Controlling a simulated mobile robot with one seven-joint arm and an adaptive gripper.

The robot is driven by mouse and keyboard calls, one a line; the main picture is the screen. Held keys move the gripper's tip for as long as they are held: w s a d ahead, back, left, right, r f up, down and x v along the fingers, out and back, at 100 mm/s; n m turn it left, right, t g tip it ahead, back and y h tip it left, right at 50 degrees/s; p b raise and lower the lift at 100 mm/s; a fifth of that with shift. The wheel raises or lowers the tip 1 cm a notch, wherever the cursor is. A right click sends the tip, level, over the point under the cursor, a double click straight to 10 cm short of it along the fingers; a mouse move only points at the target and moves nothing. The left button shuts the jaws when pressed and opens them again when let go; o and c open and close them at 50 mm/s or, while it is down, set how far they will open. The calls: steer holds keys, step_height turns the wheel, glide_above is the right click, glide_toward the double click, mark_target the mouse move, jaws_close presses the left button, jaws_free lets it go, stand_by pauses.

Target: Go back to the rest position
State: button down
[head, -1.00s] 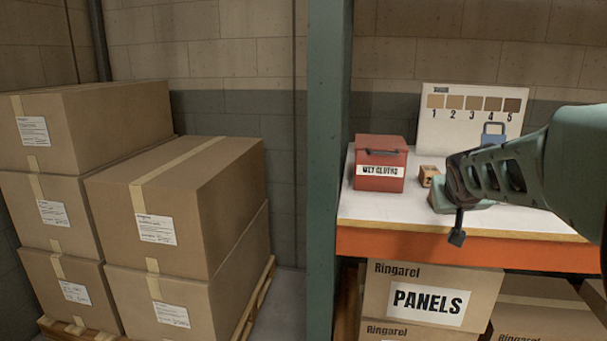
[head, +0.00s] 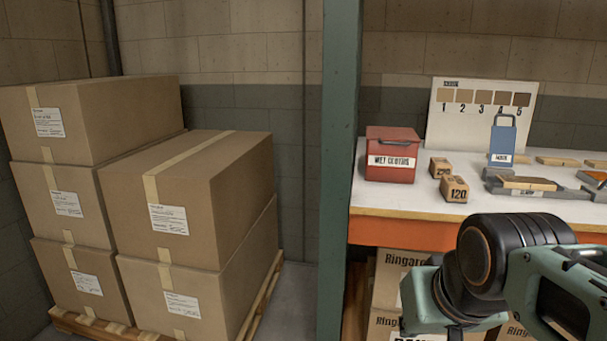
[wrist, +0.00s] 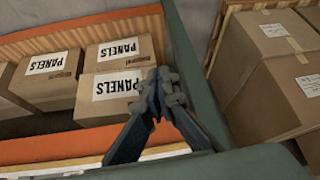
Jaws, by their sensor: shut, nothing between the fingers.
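My gripper (wrist: 160,88) shows in the wrist view, its two dark fingers closed together at the tips with nothing between them. It is in front of the rack, with PANELS boxes (wrist: 113,82) and the green upright (wrist: 196,60) behind it in that picture. In the head view my arm is folded at the lower right, in front of the workbench's orange front beam (head: 400,233). The gripper's fingers cannot be made out in the head view.
On the bench top (head: 385,200) stand a red WET CLOTHS box (head: 391,155), sanding blocks (head: 454,189), a blue tagged item (head: 503,140) and a swatch board (head: 447,130). Stacked cartons (head: 215,190) on a pallet (head: 262,300) fill the left. A narrow floor gap (head: 300,290) lies between.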

steer(key=s+a+f, duration=0.2)
steer(key=s+a, duration=0.2)
steer(key=s, duration=0.2)
step_height(320, 180, up, 35)
steer(key=p, duration=3.5)
steer(key=shift+w+d+f+g, duration=0.15)
steer(key=shift+w+d+g, duration=0.2)
steer(key=shift+w, duration=0.1)
steer(key=shift+d, duration=0.2)
